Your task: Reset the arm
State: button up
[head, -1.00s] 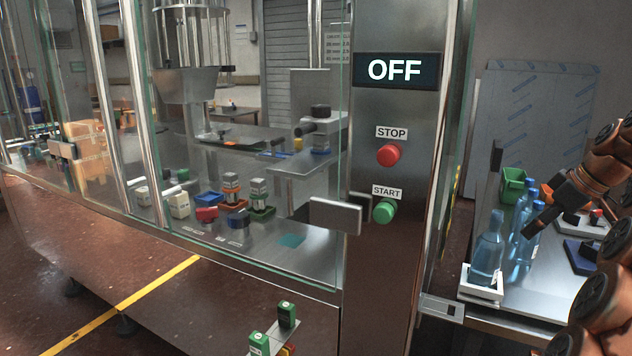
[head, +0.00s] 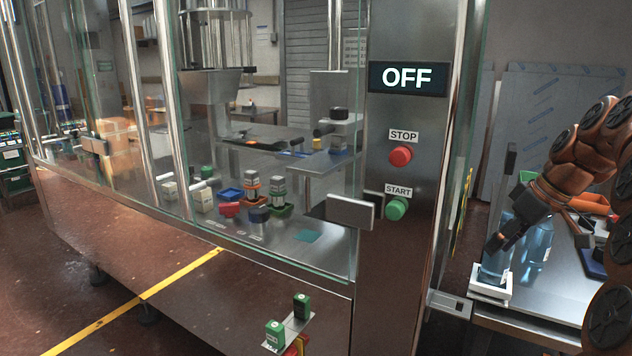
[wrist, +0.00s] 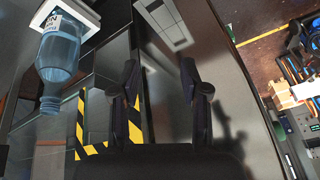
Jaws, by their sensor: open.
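My gripper (head: 508,238) is at the right in the head view, over the near end of the side table, by the blue bottles. In the wrist view my gripper (wrist: 165,85) shows two dark fingers spread apart with nothing between them. The rest of my orange arm reaches in from the right edge of the head view. One blue bottle (head: 494,264) stands in a white holder (head: 491,290), partly hidden by the gripper. A bottle (wrist: 60,55) with its holder (wrist: 85,18) also shows at the upper left in the wrist view, apart from the fingers.
The machine's metal post carries an OFF display (head: 407,78), a red STOP button (head: 400,155) and a green START button (head: 396,208). Glass panels enclose the machine on the left. A handle block (head: 350,211) juts out beside START.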

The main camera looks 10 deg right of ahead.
jog(key=s+a+f+m+g+p, duration=0.1)
jog(key=s+a+f+g, duration=0.1)
jog(key=s+a, duration=0.5)
jog(key=s+a+f+m+g+p, duration=0.1)
jog(key=s+a+f, duration=0.15)
jog(key=a, duration=0.95)
jog(key=s+a+f+m+g+h+p, duration=0.1)
jog(key=s+f, duration=0.3)
jog(key=s, duration=0.6)
jog(key=s+a+f+m+g+h+p, duration=0.1)
jog(key=s+a+f, duration=0.3)
jog(key=s, duration=0.7)
jog(key=shift+a+f+m+h, duration=0.15)
jog(key=shift+f+m+h, duration=0.15)
jog(key=shift+f+h, duration=0.45)
jog(key=shift+a, duration=0.1)
